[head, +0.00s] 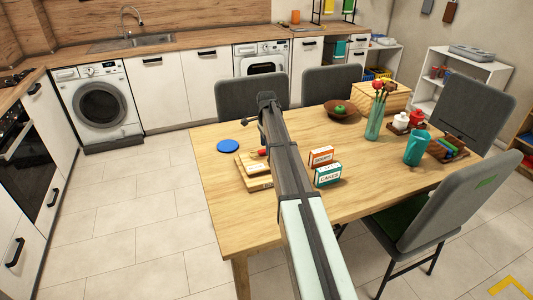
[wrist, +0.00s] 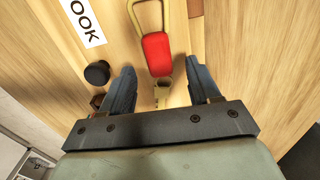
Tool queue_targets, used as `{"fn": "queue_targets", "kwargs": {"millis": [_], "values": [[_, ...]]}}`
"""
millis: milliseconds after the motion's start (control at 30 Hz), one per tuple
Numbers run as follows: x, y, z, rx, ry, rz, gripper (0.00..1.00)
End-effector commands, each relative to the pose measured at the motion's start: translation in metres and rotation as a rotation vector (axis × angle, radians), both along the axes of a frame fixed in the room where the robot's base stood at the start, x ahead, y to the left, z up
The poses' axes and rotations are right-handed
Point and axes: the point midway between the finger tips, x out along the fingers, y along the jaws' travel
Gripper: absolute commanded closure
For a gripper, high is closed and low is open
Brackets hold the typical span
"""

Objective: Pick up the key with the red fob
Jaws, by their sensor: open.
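The red fob (wrist: 157,53) lies flat on pale wood in the wrist view, with a brass-coloured loop (wrist: 148,14) at its far end. A small brass piece (wrist: 162,95) shows at its near end, between the fingers. In the head view, a small red spot (head: 263,152) shows on the stacked wooden boards (head: 250,172), beside my arm. My gripper (wrist: 162,78) is open and empty in the wrist view. One finger is on each side of the fob's near end, apart from it. In the head view I cannot make out the fingers.
A black knob (wrist: 97,73) stands left of the left finger; a white label (wrist: 82,20) lies beyond it. On the table (head: 220,150) are a blue disc (head: 231,146), orange box (head: 320,157), teal box (head: 328,174), vase (head: 373,122) and teal jug (head: 415,148). The table's front left is clear.

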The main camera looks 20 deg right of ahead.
Motion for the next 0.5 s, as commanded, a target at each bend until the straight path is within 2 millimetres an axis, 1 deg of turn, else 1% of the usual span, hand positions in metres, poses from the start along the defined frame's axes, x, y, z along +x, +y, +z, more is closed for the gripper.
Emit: {"fn": "queue_targets", "kwargs": {"millis": [33, 133, 367, 500], "values": [[-0.0006, 0.0003, -0.0069, 0.0, 0.001, 0.0, 0.38], [-0.0003, 0.0003, -0.0139, 0.0, -0.001, 0.001, 0.38], [0.0, 0.0003, -0.0149, -0.001, -0.001, 0.001, 0.39], [0.0, 0.0003, -0.0148, 0.0, -0.001, 0.001, 0.53]]}}
